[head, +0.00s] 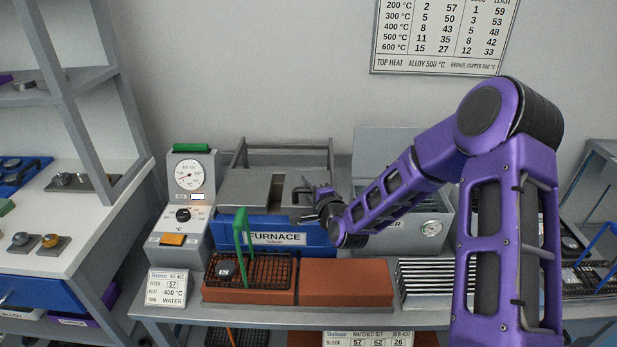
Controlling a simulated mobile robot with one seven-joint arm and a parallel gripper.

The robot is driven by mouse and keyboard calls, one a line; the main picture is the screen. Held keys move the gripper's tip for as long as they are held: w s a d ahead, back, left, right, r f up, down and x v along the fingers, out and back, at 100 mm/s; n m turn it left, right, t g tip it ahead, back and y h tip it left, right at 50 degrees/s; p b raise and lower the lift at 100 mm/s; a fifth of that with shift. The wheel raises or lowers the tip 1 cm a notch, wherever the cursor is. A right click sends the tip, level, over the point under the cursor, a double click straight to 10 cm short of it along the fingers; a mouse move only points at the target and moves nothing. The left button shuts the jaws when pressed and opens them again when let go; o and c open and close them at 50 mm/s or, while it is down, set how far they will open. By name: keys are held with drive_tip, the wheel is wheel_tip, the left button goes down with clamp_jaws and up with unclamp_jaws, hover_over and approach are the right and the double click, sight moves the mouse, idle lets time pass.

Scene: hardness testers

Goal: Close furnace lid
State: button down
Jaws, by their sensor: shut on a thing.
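The blue furnace (285,238), labelled FURNACE, stands on the bench left of centre. Its grey top, with the lid (246,188), shows a narrow dark gap right of its middle. A grey rail frame stands behind it. My gripper (302,206) reaches in from the right at the front right of this top and is shut on the lid. The fingertips and the exact grip point are small and partly hidden by my wrist. I cannot tell how wide the opening under the lid is.
A controller with a dial (189,177) stands left of the furnace. In front are a black basket (268,272) with a green handle, a reddish-brown block (346,280) and a slatted rack (424,278). A grey tank (432,213) stands behind my arm.

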drive_tip(key=shift+s+f, duration=0.15)
drive_tip(key=shift+s, duration=0.1)
drive_tip(key=c, duration=1)
unclamp_jaws()
drive_tip(key=shift+s, duration=0.1)
drive_tip(key=shift+c, duration=0.2)
drive_tip(key=p+v, duration=1)
drive_tip(key=v, duration=0.7)
drive_tip(key=shift+r+p, duration=0.25)
drive_tip(key=shift+p, duration=0.15)
drive_tip(key=shift+s+d, duration=0.1)
drive_tip(key=shift+f, duration=0.1)
